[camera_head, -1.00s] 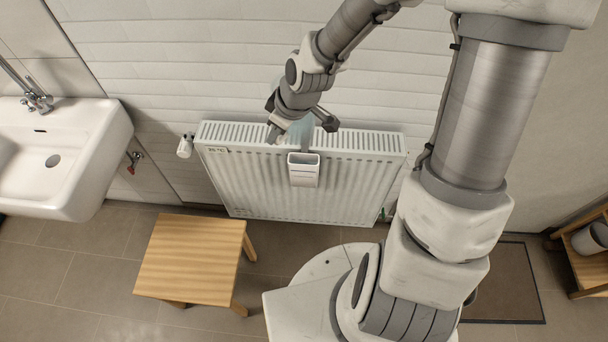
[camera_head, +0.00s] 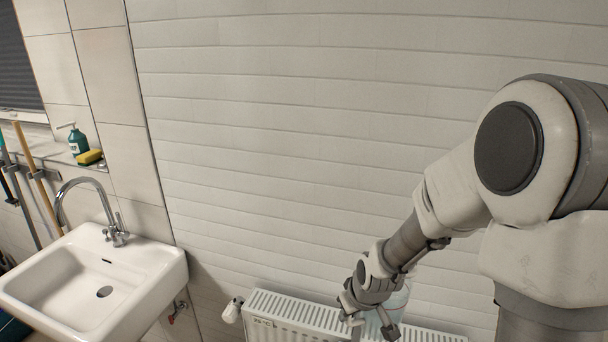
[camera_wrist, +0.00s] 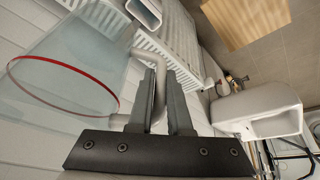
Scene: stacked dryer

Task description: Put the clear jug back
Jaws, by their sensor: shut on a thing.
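The clear jug (camera_wrist: 70,70) shows large at the left of the wrist view, see-through with a red ring around one end. My gripper (camera_wrist: 166,75) is shut on its pale handle, between the two dark fingers. In the head view the jug (camera_head: 398,297) is a faint clear shape behind my gripper (camera_head: 370,324), above the radiator's top. My wrist hides part of it. Whether the jug touches the radiator or wall cannot be told.
The white radiator (camera_head: 292,314) runs along the tiled wall, with a valve knob (camera_head: 232,310) at its left end. A white sink (camera_head: 95,280) with a tap stands left. A soap bottle (camera_head: 78,140) and yellow sponge (camera_head: 90,157) sit on a ledge. The wrist view shows a wooden stool (camera_wrist: 245,20).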

